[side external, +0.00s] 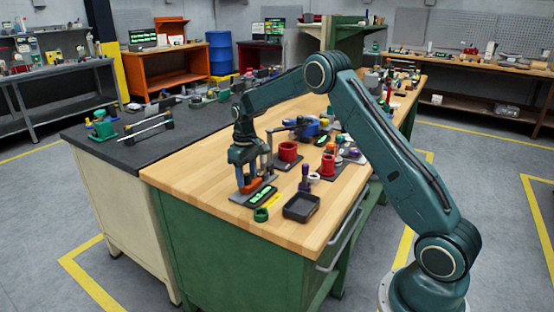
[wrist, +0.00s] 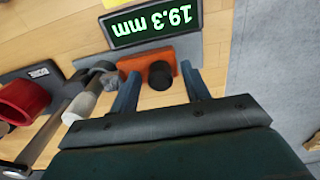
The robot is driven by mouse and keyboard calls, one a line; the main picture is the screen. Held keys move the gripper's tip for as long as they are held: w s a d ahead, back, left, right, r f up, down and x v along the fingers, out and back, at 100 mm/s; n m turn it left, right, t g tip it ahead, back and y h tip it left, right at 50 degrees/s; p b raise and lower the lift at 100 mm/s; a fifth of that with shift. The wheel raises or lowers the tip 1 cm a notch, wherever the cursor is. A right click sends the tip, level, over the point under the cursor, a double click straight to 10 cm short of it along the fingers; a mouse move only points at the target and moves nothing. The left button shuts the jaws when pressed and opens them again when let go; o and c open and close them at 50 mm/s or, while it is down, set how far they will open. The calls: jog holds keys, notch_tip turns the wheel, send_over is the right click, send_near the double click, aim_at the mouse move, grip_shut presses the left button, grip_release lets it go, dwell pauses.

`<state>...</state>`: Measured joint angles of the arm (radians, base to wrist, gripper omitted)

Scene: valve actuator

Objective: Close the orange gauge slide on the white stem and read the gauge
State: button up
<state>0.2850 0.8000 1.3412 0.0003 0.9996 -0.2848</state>
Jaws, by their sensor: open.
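The orange gauge slide (wrist: 186,72) with a black knob (wrist: 160,76) shows in the wrist view, just below the gauge display (wrist: 152,22), which reads 19.3 mm upside down. My gripper (wrist: 161,70) is open, its two fingers on either side of the knob, over the slide; I cannot tell whether they touch it. The white stem (wrist: 80,108) lies left of the slide, apart from it in this view. In the side external view my gripper (side external: 250,176) points down at the orange slide (side external: 248,186), beside the lit display (side external: 260,195). The stem is not clear there.
A red cylinder (side external: 288,150) on a dark base stands behind the gauge and also shows in the wrist view (wrist: 22,102). The front left of the wooden top (side external: 195,180) is clear.

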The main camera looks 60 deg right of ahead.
notch_tip(320, 180, up, 14)
dwell(0.8)
